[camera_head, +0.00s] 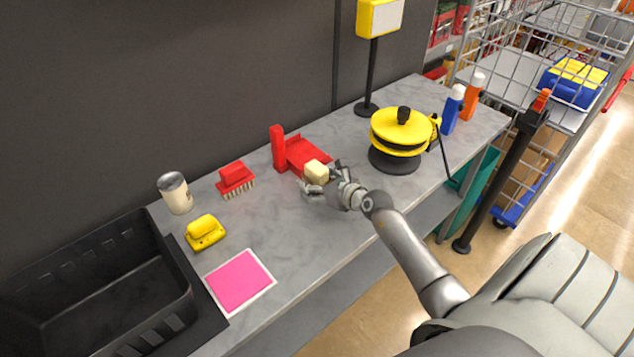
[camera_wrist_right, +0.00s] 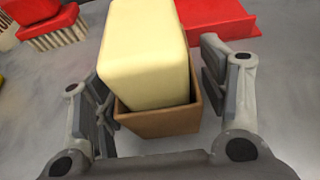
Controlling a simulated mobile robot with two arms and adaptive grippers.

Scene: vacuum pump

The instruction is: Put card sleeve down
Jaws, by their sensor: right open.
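A cream block (camera_wrist_right: 145,55) sits in a brown open-topped sleeve (camera_wrist_right: 165,121), which looks like the card sleeve. The block sticks well out of the sleeve. In the head view the cream block (camera_head: 316,170) shows on the grey bench beside a red piece; the sleeve is hard to make out there. My right gripper (camera_head: 322,178) is open, with one finger on each side of the block and sleeve. In the wrist view gaps show between the fingers (camera_wrist_right: 155,85) and the sleeve. My left gripper is not in view.
A red holder (camera_head: 305,152) stands just behind the block. A yellow-and-black pump (camera_head: 402,133) is to the right. A red brush (camera_head: 235,178), a can (camera_head: 175,192), a yellow tool (camera_head: 205,232), a pink card (camera_head: 240,281) and a black crate (camera_head: 182,318) are left. The bench front is clear.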

